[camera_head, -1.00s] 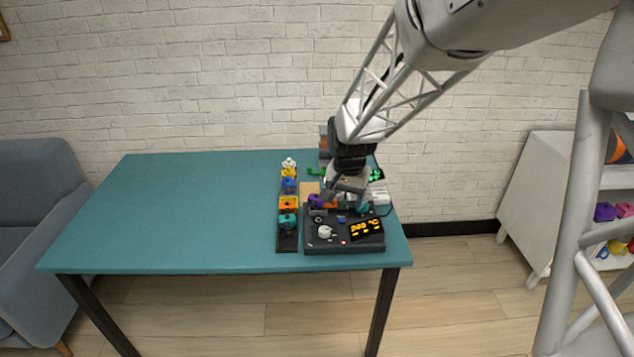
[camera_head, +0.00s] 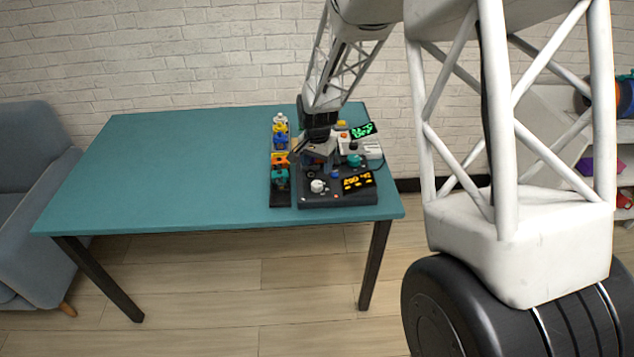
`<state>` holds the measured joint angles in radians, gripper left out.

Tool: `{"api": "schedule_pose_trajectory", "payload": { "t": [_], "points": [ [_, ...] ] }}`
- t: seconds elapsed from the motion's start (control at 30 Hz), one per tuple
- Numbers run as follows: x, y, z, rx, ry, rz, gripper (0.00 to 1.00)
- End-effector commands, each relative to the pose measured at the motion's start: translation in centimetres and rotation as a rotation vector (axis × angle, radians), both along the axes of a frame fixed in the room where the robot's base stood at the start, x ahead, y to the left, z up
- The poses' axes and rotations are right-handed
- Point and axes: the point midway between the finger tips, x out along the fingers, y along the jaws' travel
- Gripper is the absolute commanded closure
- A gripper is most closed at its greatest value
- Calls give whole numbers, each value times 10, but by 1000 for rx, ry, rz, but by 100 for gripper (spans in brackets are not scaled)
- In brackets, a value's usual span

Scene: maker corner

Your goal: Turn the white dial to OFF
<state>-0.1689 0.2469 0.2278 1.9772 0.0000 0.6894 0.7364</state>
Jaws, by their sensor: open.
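The white dial (camera_head: 317,186) sits on the front left of a dark control box (camera_head: 338,199) at the table's right end. The dial's markings are too small to read. My gripper (camera_head: 303,160) points down over the back left part of the box, behind the dial and apart from it. It is open, and I see nothing held in it. The gripper and wrist hide part of the things behind the box.
A dark strip (camera_head: 280,200) with several coloured pieces stands left of the box. The left of the teal table (camera_head: 170,170) is clear. A sofa (camera_head: 35,190) stands at far left.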

Motion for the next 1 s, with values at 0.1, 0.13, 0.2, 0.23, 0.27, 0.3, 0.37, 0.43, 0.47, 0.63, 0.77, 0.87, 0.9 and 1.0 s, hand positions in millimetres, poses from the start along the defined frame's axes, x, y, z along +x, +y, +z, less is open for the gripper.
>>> {"api": "schedule_pose_trajectory", "payload": {
  "t": [0.1, 0.13, 0.2, 0.23, 0.27, 0.3, 0.37, 0.43, 0.47, 0.63, 0.77, 0.87, 0.9, 1.0],
  "points": [
    [0, 0, 0, 0, 0, 0, 35],
    [0, 0, 0, 0, 0, 0, 35],
    [0, 0, -1, 0, 0, 0, 35],
    [0, 0, -2, 0, 0, 0, 35],
    [0, 0, -3, -1, 1, 0, 35],
    [0, 0, -5, 0, 1, 0, 35],
    [0, 0, -8, 0, 1, 0, 35],
    [0, 0, -13, -1, 2, 0, 35],
    [0, 0, -16, -1, 2, 0, 35],
    [-1, -1, -35, -2, 2, 0, 35],
    [-1, -1, -50, -2, 1, 0, 35],
    [-1, -1, -61, -2, 2, 0, 35],
    [-1, -1, -64, -2, 1, 0, 35],
    [-1, -1, -71, -2, 0, 0, 35]
  ]
}}
